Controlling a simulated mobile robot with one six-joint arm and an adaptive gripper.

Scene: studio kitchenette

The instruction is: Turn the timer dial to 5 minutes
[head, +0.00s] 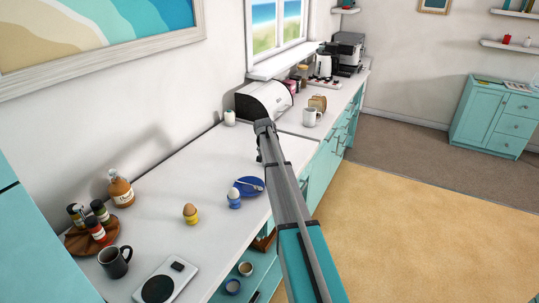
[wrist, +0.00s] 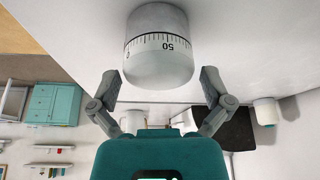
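The timer (wrist: 158,55) is a white, rounded cylinder with a dark minute scale around it. It appears upside down at the top middle of the wrist view, on the white counter. The number 50 faces the camera, a little right of its middle; no pointer mark can be made out. My gripper (wrist: 160,78) is open, with one finger on each side of the timer's domed end and a visible gap on both sides. In the head view my gripper (head: 263,128) is over the counter, and the timer cannot be seen, apparently behind my arm.
The bread box (head: 264,100), a white jar (head: 229,117) and a white mug (head: 310,117) stand around my gripper. A spice tray (head: 80,243) is at left.

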